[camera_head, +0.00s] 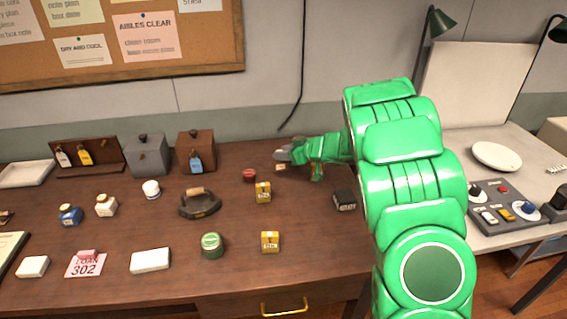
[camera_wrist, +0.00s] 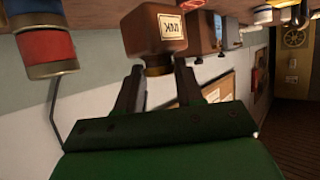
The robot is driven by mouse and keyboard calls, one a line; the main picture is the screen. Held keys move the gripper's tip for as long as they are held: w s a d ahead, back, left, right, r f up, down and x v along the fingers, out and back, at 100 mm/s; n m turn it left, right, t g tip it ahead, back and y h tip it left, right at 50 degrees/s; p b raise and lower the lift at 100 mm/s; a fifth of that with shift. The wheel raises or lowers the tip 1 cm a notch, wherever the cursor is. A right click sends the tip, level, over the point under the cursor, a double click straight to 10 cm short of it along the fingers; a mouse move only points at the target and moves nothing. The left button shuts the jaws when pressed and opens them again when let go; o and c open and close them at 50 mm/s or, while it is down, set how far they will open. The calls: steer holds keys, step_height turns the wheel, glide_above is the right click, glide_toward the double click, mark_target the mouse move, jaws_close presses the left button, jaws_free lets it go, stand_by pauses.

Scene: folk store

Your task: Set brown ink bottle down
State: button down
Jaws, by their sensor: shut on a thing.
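The brown ink bottle (camera_wrist: 150,32) has a cream label reading INK and shows in the upper middle of the wrist view, which looks upside down. My gripper (camera_wrist: 160,72) is shut on the bottle's narrower cap end, one dark finger on each side. In the head view my gripper (camera_head: 288,153) reaches from the right over the back of the brown desk (camera_head: 225,235). The small brown bottle with its pale label (camera_head: 281,167) shows just below the fingers, mostly hidden. I cannot tell whether its base touches the desk.
A dark box (camera_head: 344,200) is to the right. A brown box with a blue tag (camera_head: 197,152) stands to the left. Desk between the red jar and dark box is mostly clear.

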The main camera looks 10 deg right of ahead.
mark_target(284, 162)
steer(key=shift+w+f, duration=0.95)
steer(key=shift+f, duration=1.75)
steer(key=shift+f, duration=0.1)
steer(key=c, duration=0.7)
jaws_free()
steer(key=v, duration=1.2)
